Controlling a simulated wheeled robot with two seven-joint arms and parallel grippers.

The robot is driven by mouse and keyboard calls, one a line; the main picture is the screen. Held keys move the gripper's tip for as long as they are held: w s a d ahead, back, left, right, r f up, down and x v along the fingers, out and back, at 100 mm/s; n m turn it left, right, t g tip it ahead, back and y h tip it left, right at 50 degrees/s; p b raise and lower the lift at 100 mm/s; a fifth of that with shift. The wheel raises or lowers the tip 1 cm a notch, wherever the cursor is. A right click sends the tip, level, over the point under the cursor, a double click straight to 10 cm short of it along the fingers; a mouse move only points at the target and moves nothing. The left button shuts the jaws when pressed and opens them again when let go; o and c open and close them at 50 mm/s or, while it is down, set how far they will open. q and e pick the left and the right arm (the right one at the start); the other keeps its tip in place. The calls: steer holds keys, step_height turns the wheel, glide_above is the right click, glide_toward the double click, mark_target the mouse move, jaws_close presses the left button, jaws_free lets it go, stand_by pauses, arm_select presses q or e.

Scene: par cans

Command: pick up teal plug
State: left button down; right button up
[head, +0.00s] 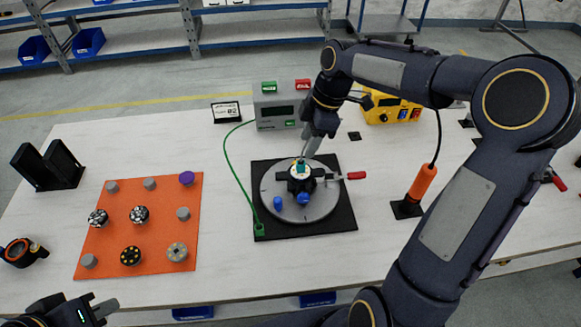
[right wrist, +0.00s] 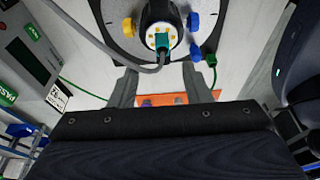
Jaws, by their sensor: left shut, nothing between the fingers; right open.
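The teal plug (head: 301,164) stands in the top of a black and white round part on the grey disc (head: 272,192). In the right wrist view the teal plug (right wrist: 162,43) sits at the centre of a ring of yellow dots, with a grey cable running from it. My right gripper (head: 306,150) is just above the plug in the head view. In the right wrist view its two fingers (right wrist: 160,72) are apart with nothing between them, and the plug lies beyond their tips. My left gripper (head: 108,306) is shut and empty at the lower left.
An orange mat (head: 153,240) with several small round parts lies on the left of the table. A grey box (head: 279,112) and a yellow device (head: 389,108) stand behind the disc. An orange-handled tool (head: 422,182) stands at the right, near my right arm. A red-handled clamp (head: 355,175) sits at the disc's edge.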

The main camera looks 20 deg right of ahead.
mark_target(302, 162)
steer(key=x, duration=0.7)
steer(key=shift+s+d+f, duration=0.1)
steer(key=shift+s+d, duration=0.05)
steer(key=shift+s, duration=0.05)
steer(key=shift+c, duration=0.4)
jaws_close()
